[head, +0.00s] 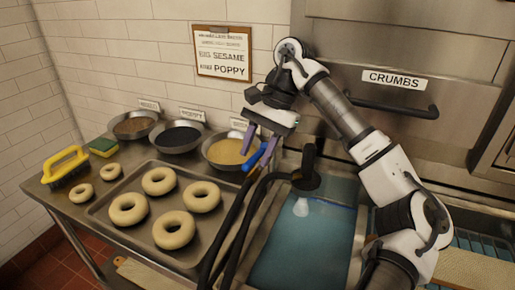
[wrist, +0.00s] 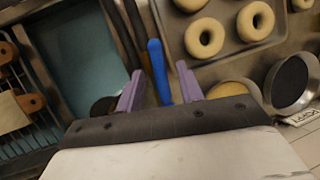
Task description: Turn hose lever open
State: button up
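The hose lever is a blue handle (head: 254,157) at the top of the black hoses (head: 232,215), just right of the yellow-filled bowl. It also shows in the wrist view (wrist: 158,72), pointing between my two purple fingers. My gripper (head: 257,145) is open and empty, at the lever's upper end in the head view. In the wrist view my gripper (wrist: 158,68) has a finger on each side of the lever, with gaps on both sides. I cannot tell how deep the lever sits between the fingertips. A black spout (head: 308,172) stands right of the hoses.
A blue-green sink basin (head: 290,255) lies below the spout. A metal tray (head: 103,213) with several bagels and three bowls (head: 178,138) stand to the left. A steel oven front with a "CRUMBS" handle (head: 390,105) is behind my arm.

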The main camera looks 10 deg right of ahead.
aim_at(257, 156)
notch_tip(257, 156, up, 20)
jog(key=p, duration=0.4)
dwell(0.3)
